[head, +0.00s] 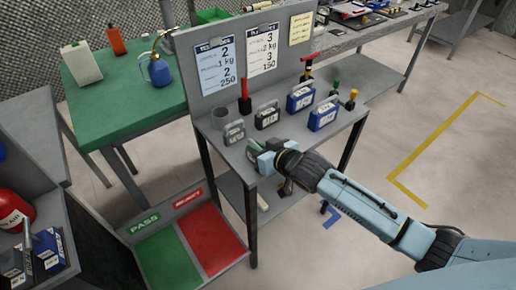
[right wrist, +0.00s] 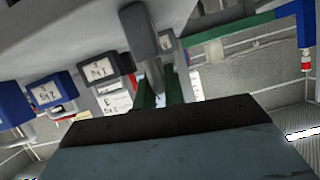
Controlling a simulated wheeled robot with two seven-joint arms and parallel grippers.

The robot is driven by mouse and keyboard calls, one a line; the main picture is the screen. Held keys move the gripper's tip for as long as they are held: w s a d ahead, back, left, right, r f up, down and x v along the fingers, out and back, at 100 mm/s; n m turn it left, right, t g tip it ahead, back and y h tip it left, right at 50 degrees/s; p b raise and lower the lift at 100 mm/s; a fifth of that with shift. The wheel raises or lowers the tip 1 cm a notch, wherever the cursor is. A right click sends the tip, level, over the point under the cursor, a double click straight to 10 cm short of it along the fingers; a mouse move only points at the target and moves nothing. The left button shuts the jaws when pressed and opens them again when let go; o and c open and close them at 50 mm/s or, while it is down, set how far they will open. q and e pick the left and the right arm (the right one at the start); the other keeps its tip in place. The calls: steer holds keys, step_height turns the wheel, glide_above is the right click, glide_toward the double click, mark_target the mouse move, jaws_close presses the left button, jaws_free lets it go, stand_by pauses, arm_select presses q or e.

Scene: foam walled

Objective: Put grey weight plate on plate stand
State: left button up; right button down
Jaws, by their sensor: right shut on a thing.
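My right gripper (head: 251,147) is shut at the front left of the grey workbench (head: 285,153), just right of a small grey block with a handle (head: 234,133). In the right wrist view its two dark green fingers (right wrist: 159,88) are close together. An upright red post (head: 244,92) stands behind the grey block, and green and yellow posts (head: 351,100) stand at the right; I cannot tell which is the plate stand. My left gripper is out of view.
A black handled block (head: 267,116) and blue handled blocks (head: 323,115) stand in the workbench's middle. A back panel (head: 210,98) with cards rises behind. A green and red tray (head: 214,240) lies at lower left.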

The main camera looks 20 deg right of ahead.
steer(key=shift+r, duration=0.2)
steer(key=shift+f, duration=0.2)
steer(key=c, duration=1.5)
jaws_free()
steer(key=shift+r, duration=0.1)
steer(key=shift+s+r, duration=0.1)
steer(key=shift+s, duration=0.15)
steer(key=p+v, duration=0.2)
steer(key=v, duration=0.9)
steer(key=shift+s+d+r, duration=0.15)
steer(key=shift+s, duration=0.05)
